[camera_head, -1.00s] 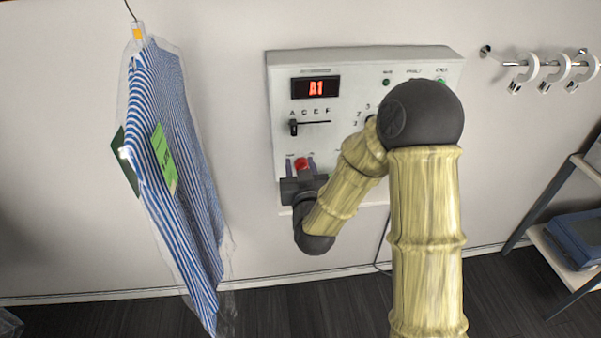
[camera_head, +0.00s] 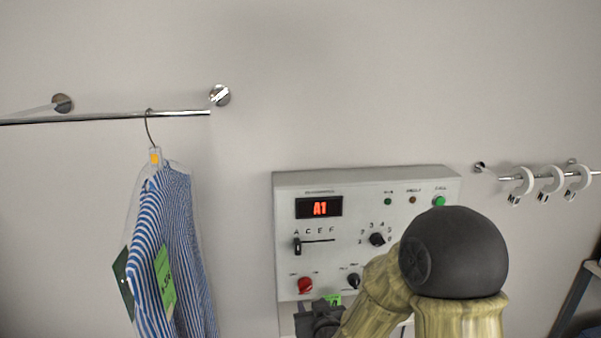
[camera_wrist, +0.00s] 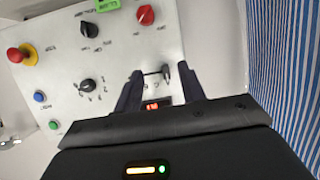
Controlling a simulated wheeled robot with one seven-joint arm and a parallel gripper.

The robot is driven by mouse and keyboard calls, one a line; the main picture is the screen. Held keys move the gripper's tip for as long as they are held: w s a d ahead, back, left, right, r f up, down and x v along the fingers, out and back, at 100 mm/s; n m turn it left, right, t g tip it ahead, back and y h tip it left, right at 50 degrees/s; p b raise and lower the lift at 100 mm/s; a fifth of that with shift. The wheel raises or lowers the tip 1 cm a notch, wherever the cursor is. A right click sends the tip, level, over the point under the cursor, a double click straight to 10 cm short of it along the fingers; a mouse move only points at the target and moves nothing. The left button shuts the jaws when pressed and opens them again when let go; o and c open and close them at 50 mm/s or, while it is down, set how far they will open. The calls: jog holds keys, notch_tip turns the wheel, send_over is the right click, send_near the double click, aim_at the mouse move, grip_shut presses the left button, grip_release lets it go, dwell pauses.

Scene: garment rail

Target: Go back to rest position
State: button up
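My gripper (camera_wrist: 160,76) shows in the wrist view with its two dark fingers apart and nothing held between them. The grey control panel (camera_head: 365,183) is on the wall, and its display (camera_head: 319,207) reads A1. The panel's slider (camera_head: 297,246) is at the left end, by A. In the wrist view the slider (camera_wrist: 166,72) appears in the gap between the fingers. In the head view only part of my gripper shows, dark, below the red knob (camera_head: 305,285). My arm covers the panel's lower right.
A blue-striped shirt (camera_head: 152,225) in clear plastic, with a green tag, hangs from a rail (camera_head: 100,117) at left. A short rail (camera_head: 532,177) with white hooks is at right. A dark-framed shelf (camera_head: 577,300) stands lower right. The wall between shirt and panel is clear.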

jog(key=s+d+f+m+g+h, duration=0.1)
jog(key=s+d+g, duration=0.4)
jog(key=s, duration=0.5)
jog(key=s+d+f+m+g+h, duration=0.1)
jog(key=s+d+g, duration=0.5)
jog(key=s, duration=0.3)
jog(key=shift+s+d+f+h, duration=0.25)
jog(key=shift+s+d+h, duration=0.1)
jog(key=shift+d, duration=0.25)
jog(key=shift+w, duration=0.1)
jog(key=shift+c, duration=0.4)
dwell(2.3)
